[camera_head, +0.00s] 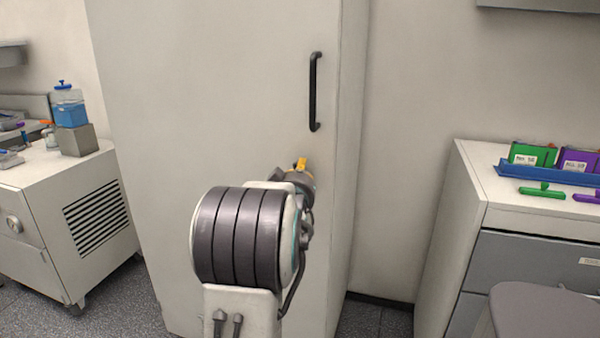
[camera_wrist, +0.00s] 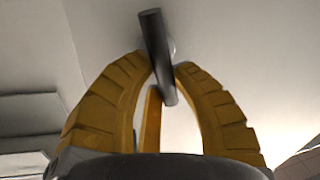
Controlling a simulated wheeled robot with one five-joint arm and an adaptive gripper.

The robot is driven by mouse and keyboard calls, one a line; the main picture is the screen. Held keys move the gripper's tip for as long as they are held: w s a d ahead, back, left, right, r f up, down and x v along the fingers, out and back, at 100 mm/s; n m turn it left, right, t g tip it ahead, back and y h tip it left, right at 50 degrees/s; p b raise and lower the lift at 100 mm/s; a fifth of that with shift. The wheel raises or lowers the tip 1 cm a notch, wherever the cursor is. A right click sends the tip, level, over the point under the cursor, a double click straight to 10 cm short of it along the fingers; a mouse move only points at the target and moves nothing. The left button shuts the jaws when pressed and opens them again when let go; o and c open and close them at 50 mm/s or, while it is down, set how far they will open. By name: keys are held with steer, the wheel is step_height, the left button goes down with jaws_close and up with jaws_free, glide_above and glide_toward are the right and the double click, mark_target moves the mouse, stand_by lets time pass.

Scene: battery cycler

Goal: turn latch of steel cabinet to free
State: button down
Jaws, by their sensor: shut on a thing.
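The steel cabinet (camera_head: 220,90) is a tall pale cabinet in the middle of the head view, with its door closed. A black vertical handle (camera_head: 314,92) is on its door near the right edge. My gripper (camera_head: 301,165) is at the door below this handle, mostly hidden by my arm. The bar stands slightly tilted between the fingertips. The latch is hidden in the head view.
A white counter (camera_head: 470,175) with a blue tray (camera_head: 545,172) and green and purple items stands at the right. A low vented cabinet (camera_head: 50,210) with a blue-filled jar (camera_head: 69,108) stands at the left. A grey rounded surface (camera_head: 545,315) is at the lower right.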

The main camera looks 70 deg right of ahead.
steer(key=shift+f+m+b, duration=0.25)
steer(key=shift+m+b, duration=0.15)
steer(key=shift+b, duration=0.7)
steer(key=m+b, duration=0.2)
steer(key=b, duration=0.1)
steer(key=shift+s+h, duration=0.15)
steer(key=shift+h, duration=0.15)
steer(key=shift+s+r+m+b, duration=0.1)
steer(key=shift+r+m+b, duration=0.2)
steer(key=shift+m+b, duration=0.45)
steer(key=c, duration=1)
jaws_free()
steer(key=shift+a+f, duration=0.1)
steer(key=shift+a, duration=0.05)
steer(key=v, duration=1.1)
steer(key=shift+s+a+f, duration=0.1)
steer(key=shift+a, duration=0.25)
